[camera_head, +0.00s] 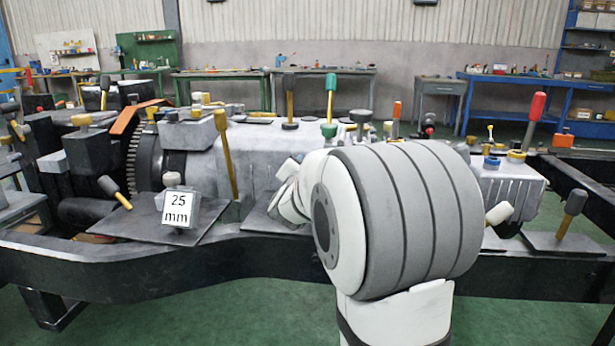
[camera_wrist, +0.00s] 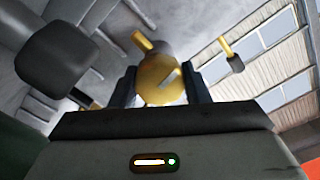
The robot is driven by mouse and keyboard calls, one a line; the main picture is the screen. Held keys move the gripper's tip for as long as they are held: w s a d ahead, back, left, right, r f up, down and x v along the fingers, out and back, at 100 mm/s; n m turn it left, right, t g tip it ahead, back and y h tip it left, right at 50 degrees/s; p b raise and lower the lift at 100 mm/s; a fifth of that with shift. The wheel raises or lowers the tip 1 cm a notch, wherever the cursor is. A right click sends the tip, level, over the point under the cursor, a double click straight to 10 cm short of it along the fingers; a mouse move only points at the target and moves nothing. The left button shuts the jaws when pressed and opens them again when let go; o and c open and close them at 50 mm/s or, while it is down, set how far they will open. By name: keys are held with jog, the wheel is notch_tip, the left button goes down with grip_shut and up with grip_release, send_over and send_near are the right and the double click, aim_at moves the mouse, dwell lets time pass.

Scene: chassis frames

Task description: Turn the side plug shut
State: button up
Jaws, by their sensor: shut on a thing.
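Behind the plug a grey body shows with a short yellow peg (camera_wrist: 142,42). In the head view, my thick white and grey arm stands in front of the chassis (camera_head: 130,262); my gripper and the plug are hidden behind it. How far the plug is turned cannot be told.
A "25 mm" sign (camera_head: 179,210) stands on a plate left of my arm. A yellow-handled lever (camera_head: 226,155) and a red-topped lever (camera_head: 535,115) rise nearby. In the wrist view, a dark block (camera_wrist: 57,58) lies left of the plug. Green floor is clear in front.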

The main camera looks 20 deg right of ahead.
jog(key=shift+w+a+f+m+b, duration=0.1)
jog(key=shift+m+b, duration=0.4)
jog(key=shift+m, duration=0.2)
jog(key=o, duration=1)
jog(key=p+v, duration=0.2)
jog(key=v, duration=0.5)
jog(key=shift+s+a, duration=0.2)
jog(key=shift+s, duration=0.15)
